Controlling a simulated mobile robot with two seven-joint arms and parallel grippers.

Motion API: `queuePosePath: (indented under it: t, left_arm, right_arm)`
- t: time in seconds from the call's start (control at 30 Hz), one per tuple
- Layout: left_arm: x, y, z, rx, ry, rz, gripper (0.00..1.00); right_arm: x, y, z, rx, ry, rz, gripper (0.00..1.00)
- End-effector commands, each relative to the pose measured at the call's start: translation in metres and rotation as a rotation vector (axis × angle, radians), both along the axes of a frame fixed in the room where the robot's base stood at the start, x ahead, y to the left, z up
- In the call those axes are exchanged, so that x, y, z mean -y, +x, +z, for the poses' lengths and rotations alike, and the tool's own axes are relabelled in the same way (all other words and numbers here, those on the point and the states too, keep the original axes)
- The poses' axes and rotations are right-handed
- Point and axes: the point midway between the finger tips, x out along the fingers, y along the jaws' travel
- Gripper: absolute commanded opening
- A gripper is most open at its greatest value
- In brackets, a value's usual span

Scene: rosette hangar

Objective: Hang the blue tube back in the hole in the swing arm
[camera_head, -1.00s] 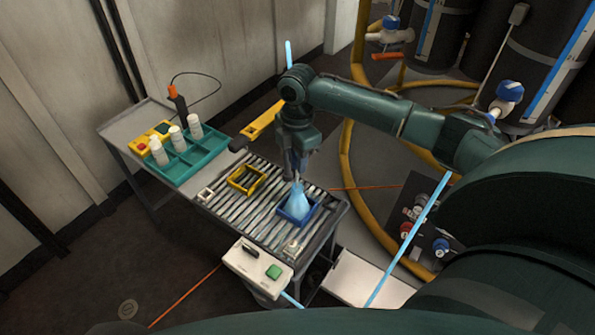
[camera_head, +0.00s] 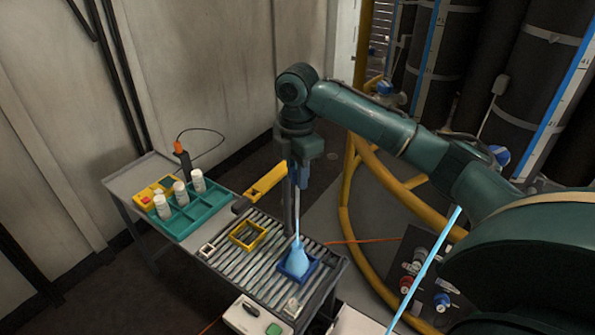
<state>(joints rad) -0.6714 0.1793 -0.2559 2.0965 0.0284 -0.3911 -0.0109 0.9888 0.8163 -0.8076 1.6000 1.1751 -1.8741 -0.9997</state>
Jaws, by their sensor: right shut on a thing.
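My right gripper (camera_head: 299,180) points down over the roller table and is shut on the slim blue tube (camera_head: 297,218). The tube hangs nearly upright above a pale blue flask-shaped thing (camera_head: 295,262) standing in a blue frame (camera_head: 311,269). I cannot tell whether the tube's lower end touches or enters it. The yellow swing arm (camera_head: 265,183) reaches out left of the gripper, with a dark end at its lower left. My left gripper is not in view.
The roller table (camera_head: 255,270) also carries a yellow frame (camera_head: 247,235) and a small white frame (camera_head: 207,250). A teal tray (camera_head: 208,207) with white bottles stands at the left. A white box with a green button (camera_head: 250,317) sits at the front. Yellow hoses (camera_head: 346,225) lie behind right.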

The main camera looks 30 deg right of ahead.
Motion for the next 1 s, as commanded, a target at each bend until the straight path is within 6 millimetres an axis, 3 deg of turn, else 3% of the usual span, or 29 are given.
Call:
queuePosePath:
  t: [0.1, 1.0]
  left_arm:
    - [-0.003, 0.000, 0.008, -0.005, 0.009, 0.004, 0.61]
    - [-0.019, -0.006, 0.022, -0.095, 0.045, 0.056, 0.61]
  right_arm:
    - [0.000, 0.000, 0.010, 0.000, 0.000, 0.000, 0.05]
    - [0.000, 0.000, 0.054, 0.000, 0.001, 0.001, 0.05]
